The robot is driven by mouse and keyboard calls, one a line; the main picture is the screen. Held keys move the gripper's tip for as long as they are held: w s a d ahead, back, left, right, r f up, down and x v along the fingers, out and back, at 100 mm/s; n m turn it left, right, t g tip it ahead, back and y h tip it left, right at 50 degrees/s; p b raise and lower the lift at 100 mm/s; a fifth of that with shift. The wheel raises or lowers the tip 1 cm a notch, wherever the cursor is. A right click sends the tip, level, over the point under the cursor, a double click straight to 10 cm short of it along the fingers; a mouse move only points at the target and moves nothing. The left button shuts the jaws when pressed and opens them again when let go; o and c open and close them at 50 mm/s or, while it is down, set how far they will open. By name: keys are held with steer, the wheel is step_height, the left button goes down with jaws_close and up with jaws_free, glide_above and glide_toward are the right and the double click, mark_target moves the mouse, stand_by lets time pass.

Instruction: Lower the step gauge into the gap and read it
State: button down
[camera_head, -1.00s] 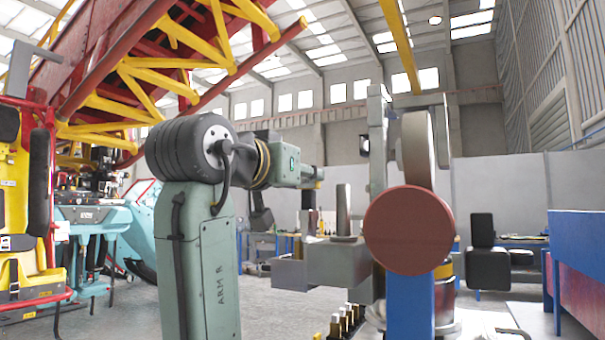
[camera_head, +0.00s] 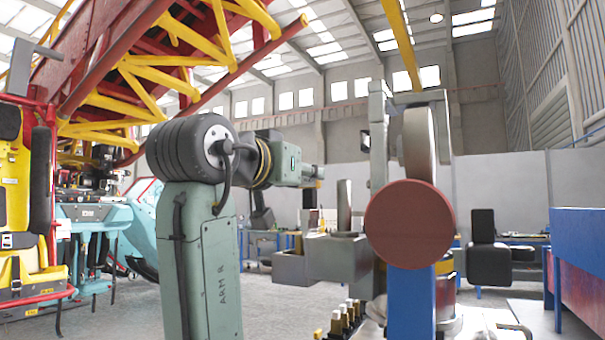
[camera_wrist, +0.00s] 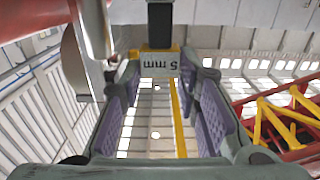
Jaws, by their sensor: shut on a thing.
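In the wrist view, my gripper (camera_wrist: 160,72) has its two purple-padded fingers shut on the step gauge (camera_wrist: 160,63). The gauge is a pale block with yellow edging and a "5 mm" marking, held at the fingertips. A dark bar (camera_wrist: 160,22) shows beyond it. In the head view, my green-grey arm (camera_head: 195,255) reaches behind the metal fixture (camera_head: 335,256); gripper and gauge are too small and partly hidden to make out there. A large red-brown disc (camera_head: 408,224) and a grey wheel (camera_head: 418,145) stand right of the arm. The gap cannot be made out clearly.
A row of dark pieces with gold tops (camera_head: 345,318) stands low in front of the fixture. A blue post (camera_head: 410,305) carries the disc. A red and yellow track structure (camera_head: 150,70) rises at left. A blue bench (camera_head: 575,255) stands at right. Open floor lies left of centre.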

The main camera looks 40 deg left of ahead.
steer(key=shift+f+b, duration=0.3)
steer(key=shift+f, duration=0.15)
stand_by(0.4)
steer(key=shift+a, duration=0.1)
stand_by(0.9)
steer(key=shift+a+f, duration=0.1)
steer(key=shift+f, duration=0.2)
stand_by(1.1)
steer(key=shift+r, duration=0.1)
step_height(320, 180, up, 12)
steer(key=p, duration=0.7)
steer(key=shift+p, duration=0.4)
stand_by(0.9)
stand_by(1.8)
